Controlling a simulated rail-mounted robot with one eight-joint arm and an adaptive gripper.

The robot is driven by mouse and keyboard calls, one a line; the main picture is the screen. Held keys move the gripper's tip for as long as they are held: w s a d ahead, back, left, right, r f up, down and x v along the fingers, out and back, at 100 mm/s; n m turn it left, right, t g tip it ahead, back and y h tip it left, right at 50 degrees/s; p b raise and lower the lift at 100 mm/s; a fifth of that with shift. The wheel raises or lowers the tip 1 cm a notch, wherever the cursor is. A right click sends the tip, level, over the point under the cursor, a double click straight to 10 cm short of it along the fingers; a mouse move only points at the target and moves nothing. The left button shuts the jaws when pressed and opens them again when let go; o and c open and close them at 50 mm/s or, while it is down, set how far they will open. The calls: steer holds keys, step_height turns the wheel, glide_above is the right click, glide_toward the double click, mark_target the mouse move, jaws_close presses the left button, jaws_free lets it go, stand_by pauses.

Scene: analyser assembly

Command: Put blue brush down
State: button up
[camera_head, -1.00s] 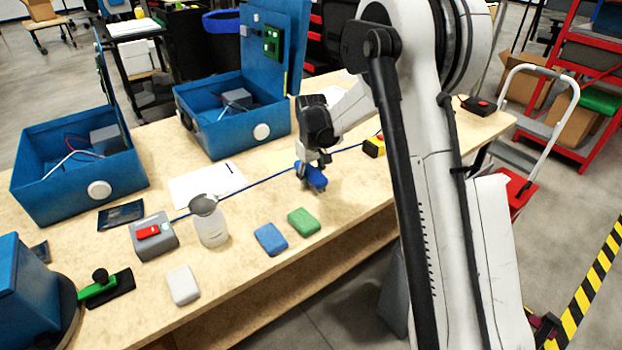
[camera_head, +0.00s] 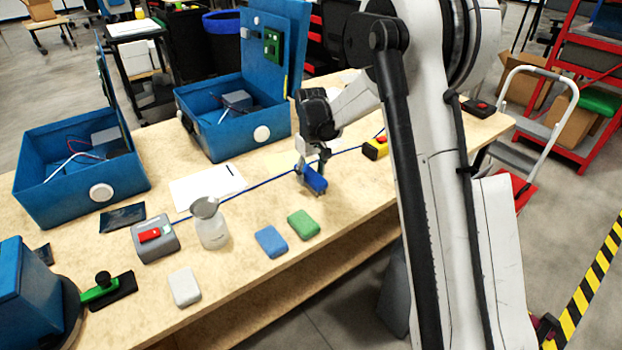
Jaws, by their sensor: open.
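The blue brush (camera_head: 314,180) is on the wooden workbench (camera_head: 240,285), right of the middle of the bench, at or very near its surface. My gripper (camera_head: 312,168) is directly above and around the brush, pointing down, with its jaws open. The fingers partly hide the brush, and I cannot tell whether they touch it.
A green sponge (camera_head: 303,224) and a blue sponge (camera_head: 271,241) lie in front. A yellow tape measure (camera_head: 375,148) is to the right. Open blue cases (camera_head: 225,135) stand behind. A blue cable crosses the bench.

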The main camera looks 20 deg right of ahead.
mark_target(311, 171)
steer(key=r, duration=0.6)
steer(key=r+p, duration=0.1)
steer(key=r, duration=0.3)
steer(key=shift+w, duration=0.25)
steer(key=s+r+m+t, duration=0.2)
steer(key=s+r+t, duration=0.1)
steer(key=s+r, duration=1.3)
steer(key=s+f+m+t, duration=0.1)
steer(key=s+f+t, duration=0.1)
steer(key=s, duration=0.8)
steer(key=s+f+m+t, duration=0.1)
steer(key=s+f, duration=0.3)
steer(key=s, duration=0.7)
steer(key=shift+s+t, duration=0.3)
steer(key=shift+t, duration=0.3)
steer(key=shift+a, duration=0.1)
steer(key=shift+o, duration=1.1)
